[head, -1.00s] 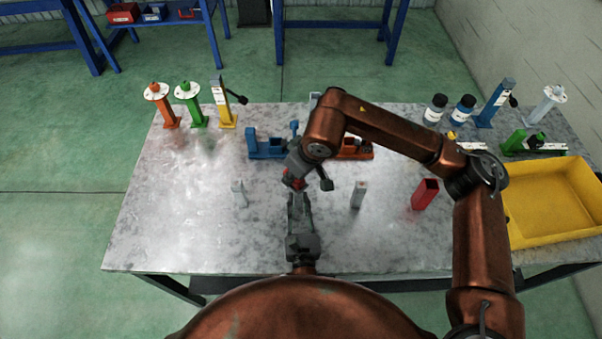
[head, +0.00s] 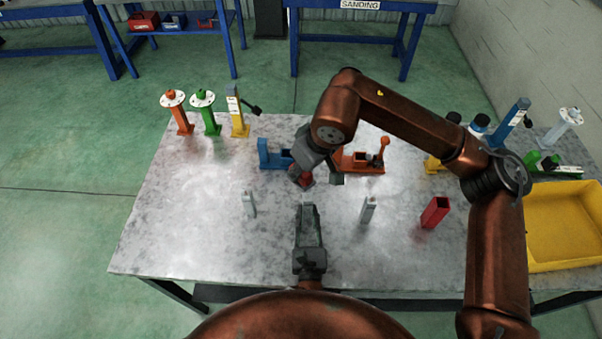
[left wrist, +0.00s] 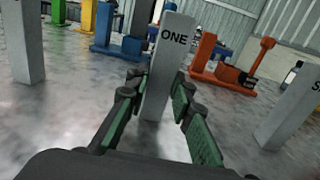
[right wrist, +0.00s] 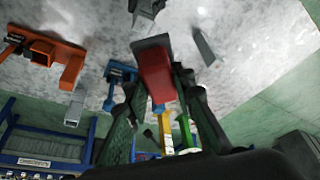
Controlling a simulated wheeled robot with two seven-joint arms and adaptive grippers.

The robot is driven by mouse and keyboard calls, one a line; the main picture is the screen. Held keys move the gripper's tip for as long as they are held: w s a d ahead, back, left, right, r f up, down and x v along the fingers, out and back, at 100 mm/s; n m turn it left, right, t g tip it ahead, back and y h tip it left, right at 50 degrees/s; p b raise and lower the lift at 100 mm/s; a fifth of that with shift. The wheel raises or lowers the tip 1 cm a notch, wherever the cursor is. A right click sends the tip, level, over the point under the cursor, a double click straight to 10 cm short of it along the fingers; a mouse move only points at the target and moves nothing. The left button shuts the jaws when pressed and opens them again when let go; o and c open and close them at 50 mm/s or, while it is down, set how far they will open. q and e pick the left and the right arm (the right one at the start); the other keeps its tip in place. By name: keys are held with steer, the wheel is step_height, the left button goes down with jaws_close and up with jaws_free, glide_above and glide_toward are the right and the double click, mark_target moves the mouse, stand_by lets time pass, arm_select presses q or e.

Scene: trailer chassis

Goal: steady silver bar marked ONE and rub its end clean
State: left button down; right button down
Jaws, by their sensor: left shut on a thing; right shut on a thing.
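The silver bar marked ONE (left wrist: 165,75) stands upright between the fingers of my left gripper (left wrist: 155,100) in the left wrist view, its label and top clear. In the head view my left gripper (head: 307,210) is low over the table's front middle and shut on that bar, which it mostly hides. My right gripper (head: 303,180) is shut on a red block (right wrist: 162,78) with a dark grey face. The red block (head: 302,177) is beyond my left fingertips in the head view, seemingly apart from the bar.
Silver bars stand to the left (head: 249,204) and right (head: 369,209). A red open holder (head: 435,212) and yellow bin (head: 565,225) lie right. Blue (head: 275,158) and orange (head: 360,162) fixtures are behind. Several coloured posts stand at the back left. The front left tabletop is clear.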

steer(key=shift+f, duration=0.1)
stand_by(0.7)
steer(key=shift+f, duration=2.65)
steer(key=shift+d+f, duration=0.25)
steer(key=shift+f, duration=0.45)
steer(key=shift+d+f, duration=0.25)
steer(key=shift+f, duration=0.4)
steer(key=shift+a, duration=0.65)
steer(key=shift+d+r, duration=0.1)
steer(key=shift+r, duration=4)
arm_select(q)
steer(key=c, duration=1.3)
jaws_free()
